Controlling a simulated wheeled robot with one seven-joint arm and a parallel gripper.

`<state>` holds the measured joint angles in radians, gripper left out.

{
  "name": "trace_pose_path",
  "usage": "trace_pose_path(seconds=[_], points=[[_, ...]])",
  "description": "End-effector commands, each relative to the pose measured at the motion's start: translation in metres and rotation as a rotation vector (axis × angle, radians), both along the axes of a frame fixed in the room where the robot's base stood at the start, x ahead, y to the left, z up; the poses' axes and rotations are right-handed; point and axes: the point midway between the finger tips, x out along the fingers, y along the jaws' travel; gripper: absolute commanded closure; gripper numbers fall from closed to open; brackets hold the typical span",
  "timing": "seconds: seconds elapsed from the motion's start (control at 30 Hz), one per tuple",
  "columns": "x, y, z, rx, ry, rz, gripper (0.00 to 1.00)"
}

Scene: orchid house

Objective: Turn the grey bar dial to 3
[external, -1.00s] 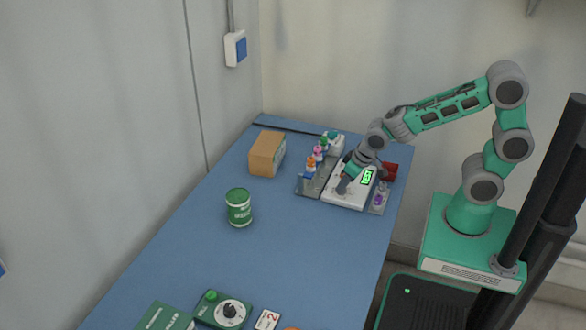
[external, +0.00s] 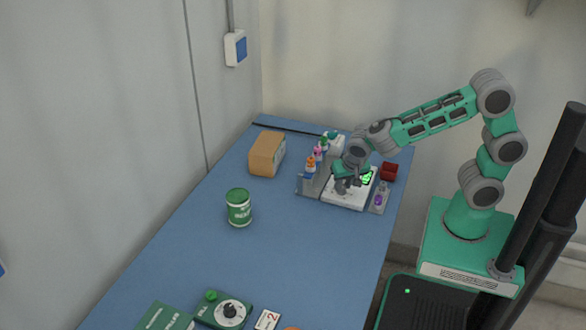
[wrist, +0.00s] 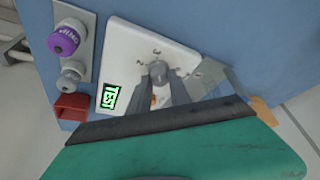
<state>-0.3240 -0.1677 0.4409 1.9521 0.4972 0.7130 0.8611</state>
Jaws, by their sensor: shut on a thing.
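The white panel (external: 345,203) lies near the far right of the blue table. My gripper (wrist: 160,74) reaches down over the panel and is shut on the dial, one finger on each side. In the external view my gripper (external: 345,186) hides the dial.
Bottles with orange (external: 310,163), pink and green caps stand left of the panel. A cardboard box (external: 266,153) and green can (external: 239,207) stand left; the table between is clear.

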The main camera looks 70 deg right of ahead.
Motion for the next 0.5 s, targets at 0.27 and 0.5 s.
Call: trace_pose_path(seconds=[0.27,0.5], points=[[-0.0005,0.0005,-0.0009,0.0,0.003,-0.014,1.0],[-0.0006,0.0004,-0.001,0.0,0.003,-0.014,0.74]])
